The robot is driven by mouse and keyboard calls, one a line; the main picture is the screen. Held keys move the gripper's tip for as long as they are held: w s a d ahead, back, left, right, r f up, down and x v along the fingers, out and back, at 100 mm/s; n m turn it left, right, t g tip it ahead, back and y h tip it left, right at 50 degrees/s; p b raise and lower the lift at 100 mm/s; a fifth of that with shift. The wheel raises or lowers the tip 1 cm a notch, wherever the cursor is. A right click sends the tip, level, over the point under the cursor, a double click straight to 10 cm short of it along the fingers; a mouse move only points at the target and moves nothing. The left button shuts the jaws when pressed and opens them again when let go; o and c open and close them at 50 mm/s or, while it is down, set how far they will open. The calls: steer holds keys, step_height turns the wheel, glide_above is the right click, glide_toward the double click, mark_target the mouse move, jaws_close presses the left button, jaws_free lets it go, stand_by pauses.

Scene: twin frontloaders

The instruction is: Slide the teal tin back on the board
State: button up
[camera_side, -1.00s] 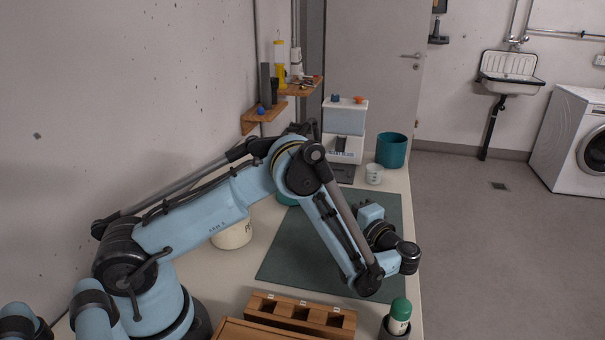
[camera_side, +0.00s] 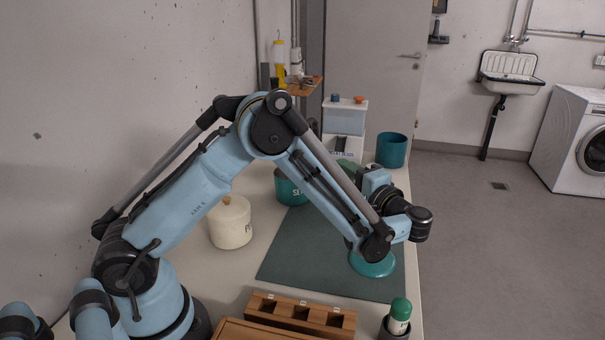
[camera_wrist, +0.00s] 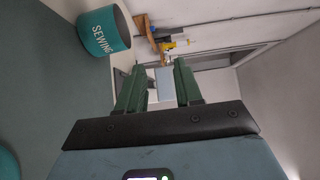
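A teal tin marked SEWING (camera_side: 290,187) stands near the far left corner of the dark green board (camera_side: 318,262), partly behind my forearm. In the wrist view the tin (camera_wrist: 102,33) is at upper left, beyond and to the left of my fingers, apart from them. A round teal piece like a lid (camera_side: 371,266) lies on the near right of the board below my wrist; its edge shows at the wrist view's lower left (camera_wrist: 7,165). My gripper (camera_wrist: 160,66) is open, with two green fingers apart and no object held. In the side view my arm mostly hides it.
A cream tin with a knob (camera_side: 230,226) stands left of the board. A wooden rack (camera_side: 300,313) and a green-capped bottle (camera_side: 400,311) are at the front. A teal bin (camera_side: 391,152) and a white-based machine (camera_side: 344,118) stand behind. The board's middle is clear.

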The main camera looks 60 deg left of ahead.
step_height(320, 180, up, 4)
steer(key=w+a+f+m+g+h, duration=0.1)
steer(key=a+f+g+h, duration=0.1)
steer(key=a+h, duration=0.45)
steer(key=w+a+f+m+g+h, duration=0.1)
steer(key=w+a+f+g+h, duration=0.15)
steer(key=a, duration=0.65)
steer(key=s+a+r+m+t+h, duration=0.1)
steer(key=s+a+r+t+h, duration=0.1)
steer(key=a+h, duration=0.3)
steer(key=s+a+r+t+h, duration=0.2)
steer(key=a+r+h, duration=0.1)
steer(key=a+h, duration=0.15)
steer(key=shift+w+a+f, duration=0.1)
steer(key=shift+f, duration=1.25)
steer(key=shift+w+a+f, duration=0.1)
steer(key=shift+f, duration=1.2)
step_height(320, 180, down, 12)
steer(key=shift+s+d+f, duration=0.1)
steer(key=shift+d, duration=0.05)
